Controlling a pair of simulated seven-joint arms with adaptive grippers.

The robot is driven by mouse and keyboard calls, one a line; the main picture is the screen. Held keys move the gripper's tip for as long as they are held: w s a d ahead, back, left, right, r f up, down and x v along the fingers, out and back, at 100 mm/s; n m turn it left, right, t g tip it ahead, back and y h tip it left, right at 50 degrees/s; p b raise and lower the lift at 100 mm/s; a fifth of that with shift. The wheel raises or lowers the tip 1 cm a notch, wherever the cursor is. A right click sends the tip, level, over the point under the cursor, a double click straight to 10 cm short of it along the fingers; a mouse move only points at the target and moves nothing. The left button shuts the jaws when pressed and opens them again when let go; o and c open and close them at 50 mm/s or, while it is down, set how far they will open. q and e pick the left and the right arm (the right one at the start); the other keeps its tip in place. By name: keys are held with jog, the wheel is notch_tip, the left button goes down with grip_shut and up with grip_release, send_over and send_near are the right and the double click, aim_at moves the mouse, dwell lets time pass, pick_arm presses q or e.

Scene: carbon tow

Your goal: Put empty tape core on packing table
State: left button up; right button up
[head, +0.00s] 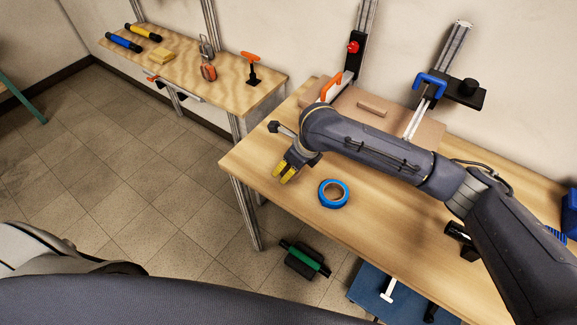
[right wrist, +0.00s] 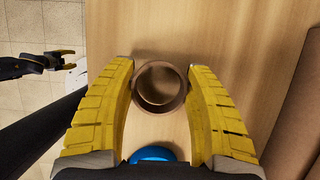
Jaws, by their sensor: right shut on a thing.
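The empty tape core (right wrist: 159,87) is a brown cardboard ring in the right wrist view. My right gripper (right wrist: 160,72) has its yellow fingers shut on its two sides. In the head view my right gripper (head: 284,173) is at the left end of the near wooden table (head: 262,150); the core is hidden there. I cannot tell whether the core touches the tabletop. My left gripper (right wrist: 70,59) shows at the upper left of the right wrist view, over the tiled floor, its yellow fingers apart and empty.
A blue tape roll (head: 334,194) lies on the near table, right of my right gripper. A cardboard-coloured board (head: 400,124) and clamp rails stand behind my arm. A second wooden table (head: 195,70) at the back left holds several tools. A green-and-black tool (head: 304,260) is below the near table.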

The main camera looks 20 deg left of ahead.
jog(key=shift+f, duration=0.3)
jog(key=o, duration=0.8)
jog(key=shift+d+r, duration=0.15)
jog(key=shift+r, duration=0.45)
jog(key=v, duration=1.1)
